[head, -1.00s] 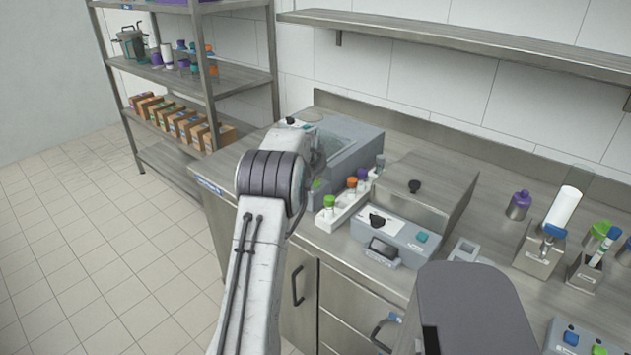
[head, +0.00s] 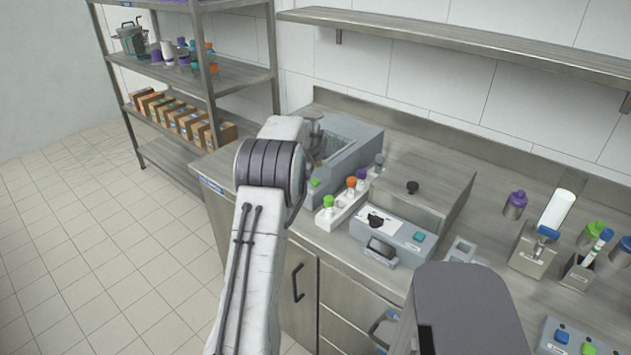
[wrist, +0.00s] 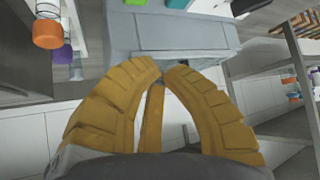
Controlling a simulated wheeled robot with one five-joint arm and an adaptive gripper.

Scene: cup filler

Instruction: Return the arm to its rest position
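My arm (head: 245,270) rises from the bottom of the head view, bends at a dark ribbed joint and reaches toward the grey bath-like device (head: 345,150) on the counter. The fingers are hidden in the head view. In the wrist view my gripper (wrist: 162,71) shows two ribbed yellow fingers whose tips meet or nearly meet, with nothing between them. Beyond the tips is a grey device front (wrist: 175,35).
A white rack (head: 340,208) with colour-capped vials stands right of the arm, beside a grey instrument (head: 390,235). Tube holders and bottles stand farther right. A wall shelf (head: 450,38) runs above the counter (head: 480,215). Shelving (head: 235,80) stands behind left; the tiled floor (head: 80,260) at left is clear.

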